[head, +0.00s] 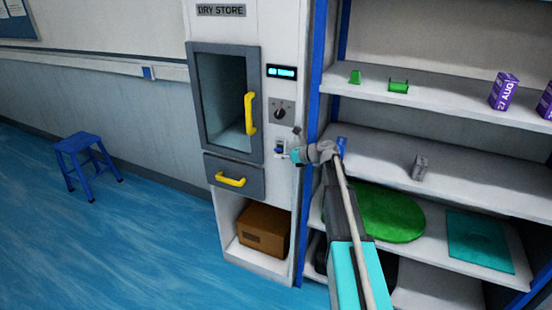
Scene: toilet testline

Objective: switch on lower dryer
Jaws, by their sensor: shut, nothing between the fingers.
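The tall white cabinet labelled "DRY STORE" (221,10) stands in the middle of the head view. It has a grey-framed window door (197,95) with a yellow handle (250,113). Below it is a grey drawer with its own yellow handle (230,180). My gripper (297,132) is shut and small in view, just right of the switch and below the knob. Whether it touches the panel cannot be told.
A blue-framed shelf unit (322,70) stands close on the right, with a green round mat (390,215), a teal sheet (478,243) and a purple box (504,91). A cardboard box (264,231) sits in the cabinet's bottom opening. A blue stool (84,150) stands left; the floor between is clear.

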